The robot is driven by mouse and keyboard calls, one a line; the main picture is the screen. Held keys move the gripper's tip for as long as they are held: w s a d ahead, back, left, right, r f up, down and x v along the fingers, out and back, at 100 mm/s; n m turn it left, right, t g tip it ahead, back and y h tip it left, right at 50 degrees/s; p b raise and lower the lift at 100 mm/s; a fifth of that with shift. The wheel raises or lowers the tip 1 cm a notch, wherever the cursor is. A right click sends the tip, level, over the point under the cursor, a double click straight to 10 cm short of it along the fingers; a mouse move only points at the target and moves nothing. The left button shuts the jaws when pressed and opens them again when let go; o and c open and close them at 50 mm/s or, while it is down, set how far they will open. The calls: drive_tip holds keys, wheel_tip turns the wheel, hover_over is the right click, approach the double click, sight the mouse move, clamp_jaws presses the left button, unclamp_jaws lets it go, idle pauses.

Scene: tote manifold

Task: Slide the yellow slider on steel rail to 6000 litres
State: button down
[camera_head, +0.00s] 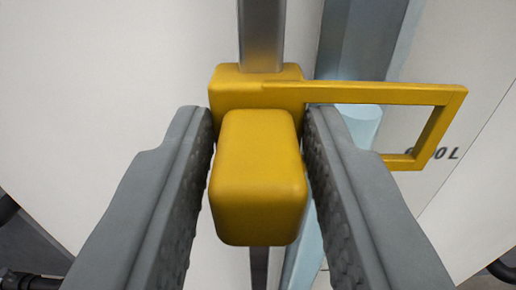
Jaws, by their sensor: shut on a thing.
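The yellow slider (258,180) sits on the vertical steel rail (262,35) in the middle of the view. It has a rounded block in front, a second block against the rail, and a thin rectangular pointer frame (437,135) reaching right. My gripper (258,165) is shut on the front block, one grey finger on each side. The pointer frame lies over a printed mark (445,154).
A pale blue translucent tube (357,117) runs upright behind and just right of the rail. A white panel (110,70) fills the background. Dark parts show at the lower left and lower right corners. The rail continues above and below the slider.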

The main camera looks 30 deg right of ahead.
sight(258, 251)
wheel_tip(258, 251, down, 4)
drive_tip(key=shift+f, duration=0.2)
drive_tip(key=c, duration=1.2)
unclamp_jaws()
drive_tip(key=shift+c, duration=0.2)
drive_tip(key=v, duration=1.7)
drive_tip(key=shift+s+a, duration=0.2)
